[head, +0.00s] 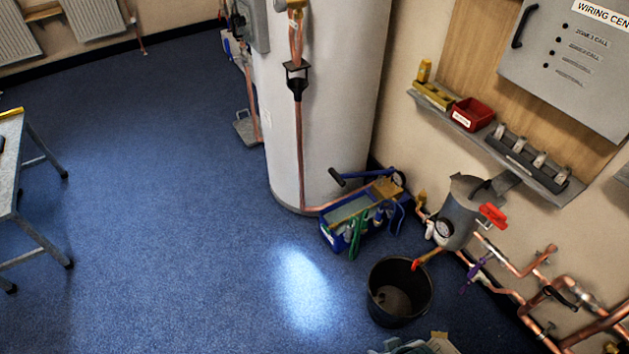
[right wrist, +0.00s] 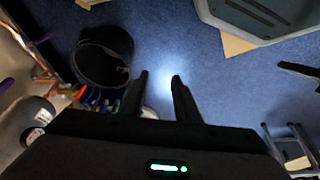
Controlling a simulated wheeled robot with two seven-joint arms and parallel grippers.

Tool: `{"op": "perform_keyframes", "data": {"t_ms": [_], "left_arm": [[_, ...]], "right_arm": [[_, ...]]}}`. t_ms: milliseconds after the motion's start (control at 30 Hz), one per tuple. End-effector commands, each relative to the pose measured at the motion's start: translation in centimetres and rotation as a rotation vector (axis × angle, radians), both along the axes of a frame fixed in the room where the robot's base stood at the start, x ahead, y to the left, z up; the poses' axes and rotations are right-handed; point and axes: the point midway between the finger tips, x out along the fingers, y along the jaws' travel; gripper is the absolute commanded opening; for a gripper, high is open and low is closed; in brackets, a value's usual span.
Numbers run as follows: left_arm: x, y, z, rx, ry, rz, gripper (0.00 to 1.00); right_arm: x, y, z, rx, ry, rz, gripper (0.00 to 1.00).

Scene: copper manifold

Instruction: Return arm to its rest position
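My right gripper (right wrist: 160,84) shows in the right wrist view, its two dark fingers apart with only blue floor between the tips. It holds nothing that I can see. Neither gripper shows in the head view. A dark, finger-like shape (right wrist: 300,71) enters from the right edge of the right wrist view; it may be my left gripper, but too little of it shows to tell its state. A black bucket (head: 399,292) stands on the floor in the head view and also shows left of the right fingers in the wrist view (right wrist: 104,57).
A white cylinder (head: 325,115) stands by the wall, with a blue tool tote (head: 345,228) at its foot. A grey canister (head: 460,212) and copper pipes (head: 512,262) line the right wall below a shelf (head: 490,145). A workbench (head: 10,165) is at left. The floor between is clear.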

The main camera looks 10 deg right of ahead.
Motion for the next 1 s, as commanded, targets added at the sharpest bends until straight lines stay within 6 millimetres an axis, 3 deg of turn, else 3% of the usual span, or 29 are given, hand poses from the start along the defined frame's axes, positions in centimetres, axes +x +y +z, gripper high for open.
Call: {"op": "perform_keyframes", "data": {"t_ms": [33, 300, 600, 800, 1000], "left_arm": [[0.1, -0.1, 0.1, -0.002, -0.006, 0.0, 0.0], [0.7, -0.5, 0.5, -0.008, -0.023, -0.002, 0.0], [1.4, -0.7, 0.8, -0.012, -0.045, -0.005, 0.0], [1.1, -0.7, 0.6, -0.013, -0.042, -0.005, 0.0], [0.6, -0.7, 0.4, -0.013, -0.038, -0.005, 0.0]], "right_arm": [[0.1, 0.2, -1.7, 0.003, -0.001, 0.001, 0.29], [0.1, 1.0, -9.6, 0.02, -0.04, 0.01, 0.29], [-1.6, 1.5, -16.8, 0.038, -0.082, 0.02, 0.29], [-2.6, 1.6, -19.0, 0.044, -0.1, 0.023, 0.29], [-2.8, 1.6, -19.4, 0.046, -0.105, 0.024, 0.29]]}}
